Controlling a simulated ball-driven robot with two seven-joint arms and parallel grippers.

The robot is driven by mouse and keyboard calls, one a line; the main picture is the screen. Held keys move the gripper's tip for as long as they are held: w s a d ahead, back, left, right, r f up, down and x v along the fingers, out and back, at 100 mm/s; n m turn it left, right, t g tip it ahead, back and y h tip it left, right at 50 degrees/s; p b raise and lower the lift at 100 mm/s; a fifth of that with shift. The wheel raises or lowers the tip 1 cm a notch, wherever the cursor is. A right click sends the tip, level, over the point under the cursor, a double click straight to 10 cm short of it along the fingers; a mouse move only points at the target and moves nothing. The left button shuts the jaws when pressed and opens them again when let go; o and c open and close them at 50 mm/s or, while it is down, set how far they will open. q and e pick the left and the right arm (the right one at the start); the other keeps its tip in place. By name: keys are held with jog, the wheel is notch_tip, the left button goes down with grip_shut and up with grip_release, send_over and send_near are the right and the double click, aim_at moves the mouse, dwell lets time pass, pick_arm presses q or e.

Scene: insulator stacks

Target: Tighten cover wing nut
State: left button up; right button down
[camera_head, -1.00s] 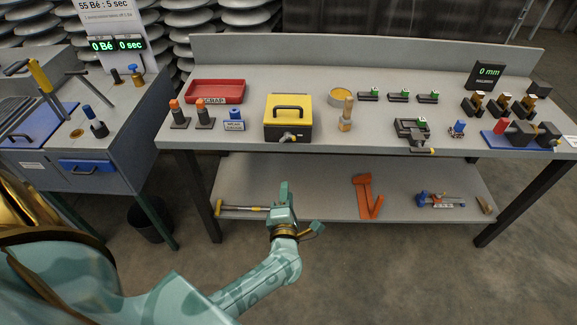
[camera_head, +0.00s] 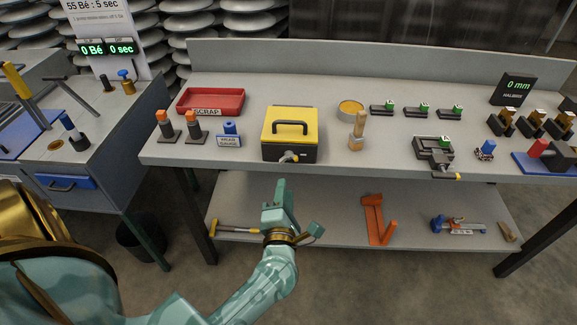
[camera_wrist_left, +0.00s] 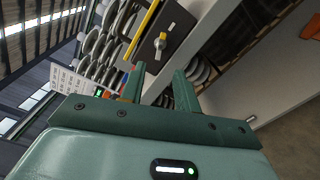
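The yellow-topped black box (camera_head: 290,130) with a black handle stands on the workbench's front half. Its cover wing nut (camera_head: 289,158) sticks out of the front face. In the left wrist view the wing nut (camera_wrist_left: 160,41) shows on the dark face of the box (camera_wrist_left: 166,30), beyond the fingertips. My left gripper (camera_head: 281,194) is below and in front of the box, apart from it, pointing up toward the bench. The left wrist view shows the left gripper (camera_wrist_left: 159,74) open with nothing between its fingers. My right gripper is not in view.
The workbench (camera_head: 330,168) has a lower shelf (camera_head: 340,215) holding an orange tool (camera_head: 375,220). A red scrap tray (camera_head: 211,101) and orange-topped pieces (camera_head: 165,126) are left of the box. A wooden-handled brush (camera_head: 357,132) stands to its right. Bare bench surface separates them.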

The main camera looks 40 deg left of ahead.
aim_at(288, 162)
pick_arm(q)
jog(key=b+x, duration=0.1)
jog(key=x, duration=0.8)
jog(key=shift+w+a, duration=0.1)
jog(key=shift+w, duration=0.15)
grip_shut()
